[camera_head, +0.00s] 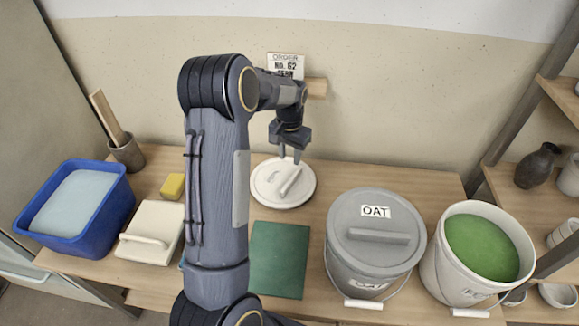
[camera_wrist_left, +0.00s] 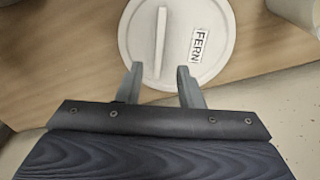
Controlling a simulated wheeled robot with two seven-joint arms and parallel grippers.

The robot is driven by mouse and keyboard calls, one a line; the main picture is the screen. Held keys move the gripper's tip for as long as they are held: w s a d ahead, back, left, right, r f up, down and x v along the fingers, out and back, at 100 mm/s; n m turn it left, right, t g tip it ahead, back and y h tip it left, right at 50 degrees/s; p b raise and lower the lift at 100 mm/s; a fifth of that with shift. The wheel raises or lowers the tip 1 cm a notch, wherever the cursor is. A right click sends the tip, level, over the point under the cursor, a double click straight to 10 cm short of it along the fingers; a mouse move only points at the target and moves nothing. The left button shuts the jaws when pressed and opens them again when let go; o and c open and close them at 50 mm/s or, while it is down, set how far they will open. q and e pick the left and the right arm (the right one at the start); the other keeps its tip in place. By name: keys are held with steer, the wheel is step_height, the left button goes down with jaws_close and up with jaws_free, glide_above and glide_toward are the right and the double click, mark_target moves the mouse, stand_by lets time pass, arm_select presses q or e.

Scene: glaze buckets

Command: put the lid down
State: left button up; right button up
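The white round lid (camera_head: 268,190) lies flat on the wooden table at the back, near the wall. It has a bar handle, and in the left wrist view the lid (camera_wrist_left: 180,45) shows a FERN label beside the handle. My left gripper (camera_head: 290,155) is at the lid's wall-side edge, fingers pointing down. In the left wrist view its two fingers (camera_wrist_left: 160,80) are apart with nothing between them, and the handle lies beyond the fingertips. An open white bucket (camera_head: 440,270) of green glaze stands at the right. My right gripper is not in view.
A grey bucket (camera_head: 372,260) with an OAT lid stands left of the open bucket. A dark green mat (camera_head: 279,262) lies in front of the lid. A blue tub (camera_head: 75,240), white handled block (camera_head: 152,222) and yellow sponge (camera_head: 173,186) are at the left. Shelves (camera_head: 520,190) stand right.

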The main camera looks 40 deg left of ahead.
arm_select(q)
steer(key=s+d+r+t+h, duration=0.1)
steer(key=s+d+r+t, duration=0.1)
steer(key=s+d+r, duration=0.45)
steer(key=s+d+r+t+h, duration=0.1)
steer(key=s+d+r, duration=0.2)
steer(key=s+d, duration=0.3)
steer(key=s+d+r+t+h, duration=0.1)
steer(key=s+d, duration=0.5)
steer(key=s, duration=0.9)
step_height(320, 180, up, 2)
steer(key=shift+d+r+t+h, duration=0.2)
steer(key=shift+t+h, duration=0.2)
steer(key=shift+t, duration=0.4)
